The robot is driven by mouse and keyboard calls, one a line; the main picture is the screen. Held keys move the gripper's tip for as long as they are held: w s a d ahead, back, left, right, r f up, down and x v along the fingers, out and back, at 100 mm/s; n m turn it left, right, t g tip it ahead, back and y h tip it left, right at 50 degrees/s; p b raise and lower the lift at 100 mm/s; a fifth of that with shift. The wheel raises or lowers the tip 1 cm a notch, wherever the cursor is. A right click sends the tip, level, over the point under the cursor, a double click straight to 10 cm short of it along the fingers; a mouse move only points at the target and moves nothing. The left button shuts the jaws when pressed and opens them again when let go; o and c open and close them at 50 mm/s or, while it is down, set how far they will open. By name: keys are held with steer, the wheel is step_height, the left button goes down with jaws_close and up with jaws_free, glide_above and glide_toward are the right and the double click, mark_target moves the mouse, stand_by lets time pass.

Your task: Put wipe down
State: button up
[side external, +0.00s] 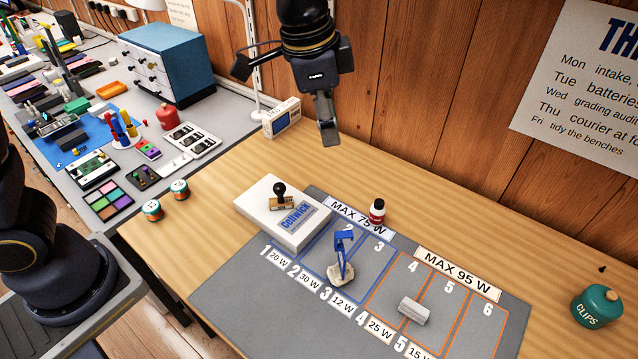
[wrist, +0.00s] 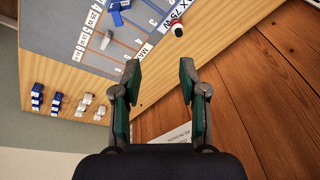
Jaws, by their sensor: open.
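A crumpled off-white wipe (side external: 341,275) lies on the grey mat (side external: 262,292) by the 3 and 12 W labels. A blue stand-like piece (side external: 344,245) rises right at the wipe; I cannot tell whether they are joined. The blue piece also shows at the top of the wrist view (wrist: 117,12). My gripper (side external: 288,102) is high above the back of the table, well away from the wipe. In the wrist view its fingers (wrist: 160,70) are wide apart with nothing between them.
A white box (side external: 262,218) carrying a stamp (side external: 280,196) stands at the mat's back left. A grey block (side external: 413,310) lies on the mat's right part. A green clips jar (side external: 596,306) stands far right. Bare wood lies between.

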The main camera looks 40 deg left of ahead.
steer(key=s+a+r+n+t, duration=0.2)
steer(key=s+a+r+n, duration=0.2)
steer(key=s+a, duration=0.45)
steer(key=s+a+f+n+t+y, duration=0.1)
steer(key=s+a+f+n, duration=0.1)
steer(key=s+a+n, duration=0.3)
steer(key=s+a, duration=0.4)
steer(key=a, duration=0.1)
steer(key=shift+s+n, duration=0.3)
steer(key=shift+n, duration=0.1)
